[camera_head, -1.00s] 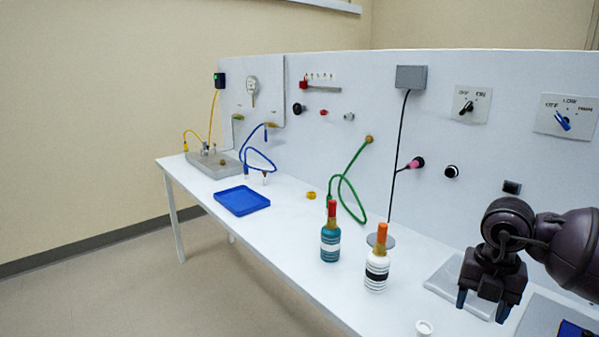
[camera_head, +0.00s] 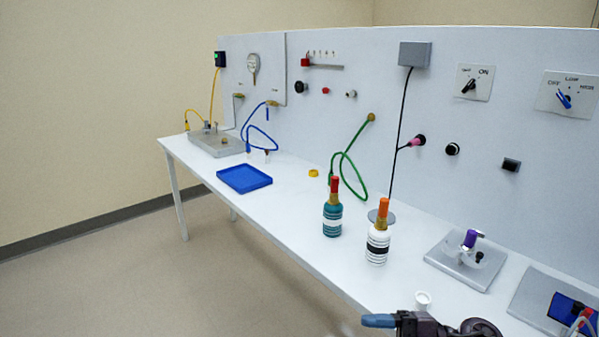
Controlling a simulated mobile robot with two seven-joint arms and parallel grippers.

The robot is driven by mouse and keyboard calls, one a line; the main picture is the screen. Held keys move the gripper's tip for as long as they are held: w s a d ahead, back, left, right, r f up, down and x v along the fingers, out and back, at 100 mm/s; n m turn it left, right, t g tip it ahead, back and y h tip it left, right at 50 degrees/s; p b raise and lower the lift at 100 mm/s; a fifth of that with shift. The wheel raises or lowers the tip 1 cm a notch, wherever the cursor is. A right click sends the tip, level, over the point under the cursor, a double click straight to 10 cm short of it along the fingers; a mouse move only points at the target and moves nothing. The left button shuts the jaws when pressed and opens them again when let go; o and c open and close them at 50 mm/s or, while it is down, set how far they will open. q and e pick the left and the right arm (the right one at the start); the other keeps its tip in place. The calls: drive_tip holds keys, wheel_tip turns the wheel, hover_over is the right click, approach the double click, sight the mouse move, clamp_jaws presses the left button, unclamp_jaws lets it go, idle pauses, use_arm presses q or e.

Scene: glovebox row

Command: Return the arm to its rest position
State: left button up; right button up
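My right arm's gripper (camera_head: 378,321) is low at the bottom edge, right of centre, in front of the bench. One blue fingertip shows, pointing left. The rest of the hand is dark and partly cut off by the frame, so its opening is hidden. I see nothing held at the visible fingertip. My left gripper is out of view.
The white bench (camera_head: 300,235) carries a teal bottle (camera_head: 332,215), a white striped bottle (camera_head: 378,243), a small white cup (camera_head: 422,301) close to my gripper, a blue tray (camera_head: 244,179) and a grey plate with a purple-topped fitting (camera_head: 470,238). The upright panel (camera_head: 330,115) stands behind.

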drive_tip(key=s+d+f+m+t+h, duration=0.1)
drive_tip(key=d+f+m+t+h, duration=0.95)
drive_tip(key=m+t, duration=0.7)
drive_tip(key=s+d+f+m+g+h, duration=0.2)
drive_tip(key=s+f+m+g+h, duration=0.1)
drive_tip(key=s+f, duration=0.3)
drive_tip(key=s+d+f+m+g+h, duration=0.3)
drive_tip(key=s+f+m+g+h, duration=0.1)
drive_tip(key=s+f+m+g, duration=0.1)
wheel_tip(320, 180, down, 3)
drive_tip(key=shift+s+r+m, duration=0.15)
drive_tip(key=shift+s+m, duration=0.2)
drive_tip(key=shift+s, duration=0.5)
drive_tip(key=shift+g, duration=0.25)
